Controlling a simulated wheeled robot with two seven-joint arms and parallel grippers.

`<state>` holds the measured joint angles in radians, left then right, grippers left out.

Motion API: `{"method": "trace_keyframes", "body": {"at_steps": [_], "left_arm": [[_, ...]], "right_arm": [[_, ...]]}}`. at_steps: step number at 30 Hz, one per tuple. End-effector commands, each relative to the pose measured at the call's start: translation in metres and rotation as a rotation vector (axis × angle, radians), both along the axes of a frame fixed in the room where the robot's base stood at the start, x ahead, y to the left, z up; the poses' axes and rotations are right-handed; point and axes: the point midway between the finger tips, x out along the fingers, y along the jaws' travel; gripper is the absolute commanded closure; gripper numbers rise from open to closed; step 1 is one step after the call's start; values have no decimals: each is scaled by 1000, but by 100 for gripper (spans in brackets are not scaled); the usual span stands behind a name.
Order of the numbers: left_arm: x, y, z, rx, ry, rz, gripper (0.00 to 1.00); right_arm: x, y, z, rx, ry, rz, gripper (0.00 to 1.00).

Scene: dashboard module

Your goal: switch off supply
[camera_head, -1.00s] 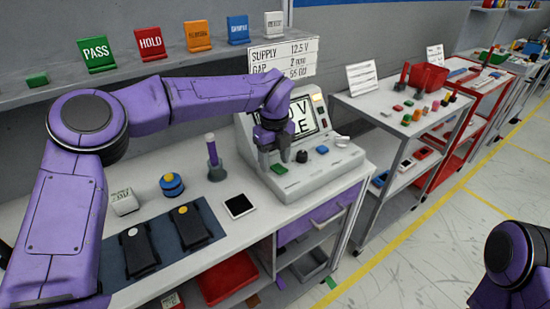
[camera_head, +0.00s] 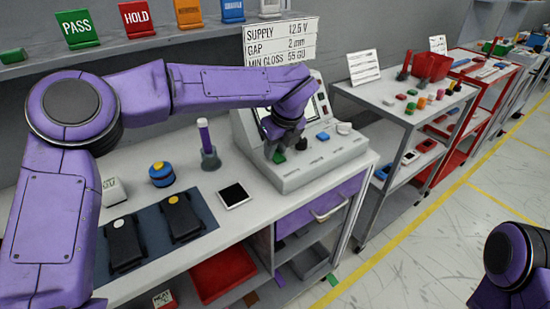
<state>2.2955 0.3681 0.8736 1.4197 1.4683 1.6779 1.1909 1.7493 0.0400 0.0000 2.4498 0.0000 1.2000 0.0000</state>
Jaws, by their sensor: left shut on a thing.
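The grey supply console (camera_head: 325,165) stands at the right end of the workbench, with a sloped control panel and an upright screen (camera_head: 312,108) that my left arm largely covers. On its panel are a green button (camera_head: 279,157), a black knob (camera_head: 301,144), a blue button (camera_head: 323,136) and a white knob (camera_head: 344,128). My left gripper (camera_head: 287,147) reaches down to the panel, by the green button and black knob. It is shut, apparently on the black knob; the contact is small and partly hidden. My right arm shows at lower right, but its gripper is out of view.
A sign (camera_head: 281,42) reads SUPPLY 12.5 V. The bench holds a dark mat (camera_head: 150,228) with two black devices, a blue-and-yellow cylinder (camera_head: 162,174), a purple tool in a holder (camera_head: 208,145) and a tablet (camera_head: 234,195). A grey cart (camera_head: 385,112) stands right.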

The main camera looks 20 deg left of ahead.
Motion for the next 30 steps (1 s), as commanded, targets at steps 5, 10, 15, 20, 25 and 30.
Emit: {"method": "trace_keyframes", "body": {"at_steps": [5,10,15,20,25,30], "left_arm": [[-1,-1,-1,61,-48,0,99],[-1,-1,0,63,-48,1,99],[-1,-1,1,61,-47,1,43],[-1,-1,1,60,-46,1,43],[-2,-3,4,60,-47,1,43],[-9,-13,33,59,-51,2,43]], "right_arm": [[0,0,-13,0,0,0,100],[0,0,-11,0,0,0,100],[0,0,-11,0,0,0,100],[0,0,-11,0,0,0,100],[0,0,-12,-1,-1,0,100],[0,0,-15,0,0,0,100]]}}
